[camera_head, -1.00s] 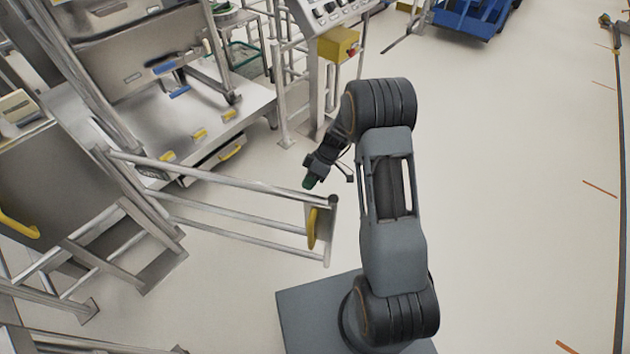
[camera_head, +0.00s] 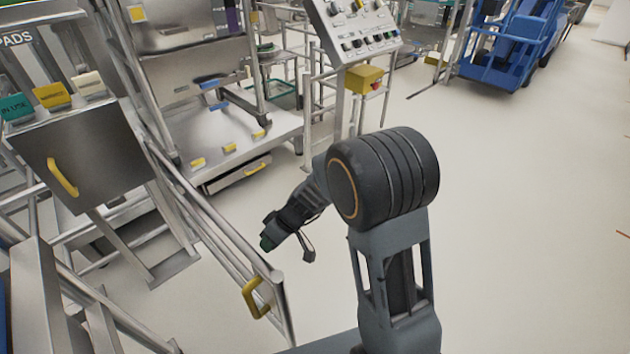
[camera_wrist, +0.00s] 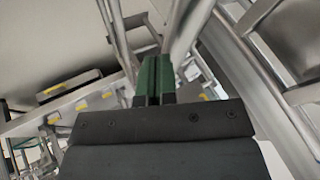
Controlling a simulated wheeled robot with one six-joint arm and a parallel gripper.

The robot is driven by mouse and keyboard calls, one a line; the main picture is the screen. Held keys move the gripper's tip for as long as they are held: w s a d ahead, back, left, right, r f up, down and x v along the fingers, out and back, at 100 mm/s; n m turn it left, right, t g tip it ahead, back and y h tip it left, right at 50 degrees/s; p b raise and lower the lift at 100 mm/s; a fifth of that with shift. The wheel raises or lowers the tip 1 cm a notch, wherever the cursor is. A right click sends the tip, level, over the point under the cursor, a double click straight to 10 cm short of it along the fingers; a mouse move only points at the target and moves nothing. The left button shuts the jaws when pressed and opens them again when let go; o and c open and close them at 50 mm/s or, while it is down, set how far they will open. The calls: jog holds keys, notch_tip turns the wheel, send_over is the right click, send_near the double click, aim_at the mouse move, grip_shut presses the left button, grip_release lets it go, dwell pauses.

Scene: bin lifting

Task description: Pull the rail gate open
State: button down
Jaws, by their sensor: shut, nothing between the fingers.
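The rail gate (camera_head: 215,222) is a set of silver bars that reaches from the posts at the left toward the lower middle of the head view. It stands swung out over the floor. A yellow handle (camera_head: 256,298) sits on its near end plate. My gripper (camera_head: 267,243), with green fingers, is beside the gate's upper bar near that end, above and apart from the handle. In the wrist view the two green fingers (camera_wrist: 154,82) are together and hold nothing. Silver rails show around them there. I cannot tell whether the gripper touches the gate.
A metal cabinet (camera_head: 90,150) with a yellow handle stands at the left. A steel bench (camera_head: 225,135) with a drawer is behind the gate. A control panel (camera_head: 352,25) and yellow box (camera_head: 364,79) stand behind my arm. A blue cart (camera_head: 510,45) is far back. The right floor is clear.

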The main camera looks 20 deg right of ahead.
jog(key=shift+s+a, duration=0.6)
jog(key=shift+a, duration=0.1)
jog(key=shift+d, duration=0.1)
jog(key=d+f+v, duration=0.1)
jog(key=d+v, duration=0.1)
jog(key=v, duration=1)
jog(key=shift+w+f, duration=0.3)
jog(key=shift+w, duration=0.1)
jog(key=shift+s+d, duration=0.1)
